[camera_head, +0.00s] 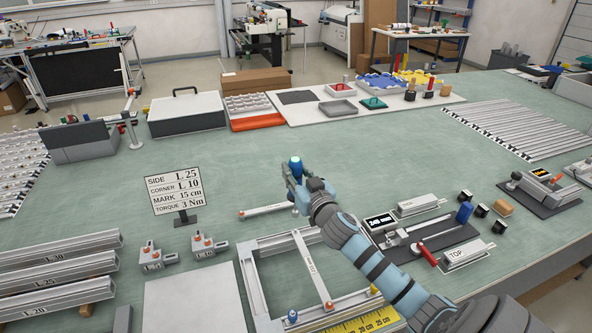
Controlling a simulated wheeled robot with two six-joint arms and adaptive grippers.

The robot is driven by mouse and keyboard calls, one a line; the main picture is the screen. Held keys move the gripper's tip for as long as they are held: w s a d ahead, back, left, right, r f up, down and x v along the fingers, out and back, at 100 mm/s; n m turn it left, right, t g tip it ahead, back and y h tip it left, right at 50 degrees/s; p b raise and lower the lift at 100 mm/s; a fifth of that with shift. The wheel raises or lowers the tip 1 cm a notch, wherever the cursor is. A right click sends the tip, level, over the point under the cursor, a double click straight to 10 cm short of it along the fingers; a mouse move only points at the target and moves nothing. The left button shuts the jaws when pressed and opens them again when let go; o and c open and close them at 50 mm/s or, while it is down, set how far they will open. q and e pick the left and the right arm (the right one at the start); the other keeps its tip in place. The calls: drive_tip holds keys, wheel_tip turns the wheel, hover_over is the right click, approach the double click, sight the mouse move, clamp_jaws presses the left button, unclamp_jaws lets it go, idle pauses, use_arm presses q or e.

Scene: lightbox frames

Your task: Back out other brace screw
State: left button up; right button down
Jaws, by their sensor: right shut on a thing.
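My right gripper (295,184) comes in from the lower right and is shut on a blue-topped driver (295,162), held about upright. The driver's lower end is mostly hidden by the gripper, above or at the right end of a loose pale bar (266,210). I cannot tell whether it touches. The aluminium frame (251,281) lies below on the table. A pale brace (312,267) runs across it from the far rail to the near rail, with an orange-topped screw (328,305) at its near end. A blue knob (292,316) sits on the near rail. My left gripper is out of view.
A sign (174,190) stands left of the gripper, with two small clamp-like fixtures (203,243) below it. Profiles (60,262) lie at left. A dark tool mat (425,238) lies right of my arm. The green table (370,140) is clear behind the gripper.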

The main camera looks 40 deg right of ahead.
drive_tip(key=shift+s+r, duration=0.1)
drive_tip(key=shift+s, duration=0.05)
wheel_tip(320, 180, down, 4)
drive_tip(key=b, duration=0.3)
drive_tip(key=shift+r+b, duration=0.1)
drive_tip(key=shift+b, duration=0.25)
drive_tip(key=shift+f+b, duration=1.8)
drive_tip(key=shift+a+f, duration=0.1)
drive_tip(key=shift+f, duration=0.15)
idle(1.4)
drive_tip(key=shift+r, duration=0.1)
